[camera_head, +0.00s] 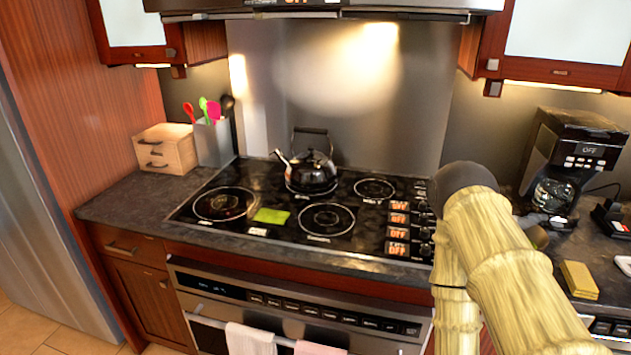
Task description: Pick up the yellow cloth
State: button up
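A flat yellow-green piece (271,215) lies on the black stovetop, between the front-left burner and the front-middle burner. It looks like a small cloth, though its material is hard to tell. A thicker mustard-yellow block (579,279) lies on the right counter and looks like a sponge or folded cloth. I cannot tell for certain which one is the yellow cloth. My arm, with a pale wood-like surface, rises at the right and covers part of the stove's right end and counter. My gripper is not visible, and nothing is seen held.
A black kettle (312,173) stands on a rear burner of the stovetop (270,235). A utensil holder (213,144) and wooden box (166,150) are at left. A coffee maker (575,165) stands at right. Towels (250,340) hang on the oven handle. The left counter is mostly clear.

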aim_at(581, 283)
jog(key=k, duration=0.5)
jog(key=z, duration=0.45)
jog(key=i, duration=0.45)
jog(key=z, duration=0.55)
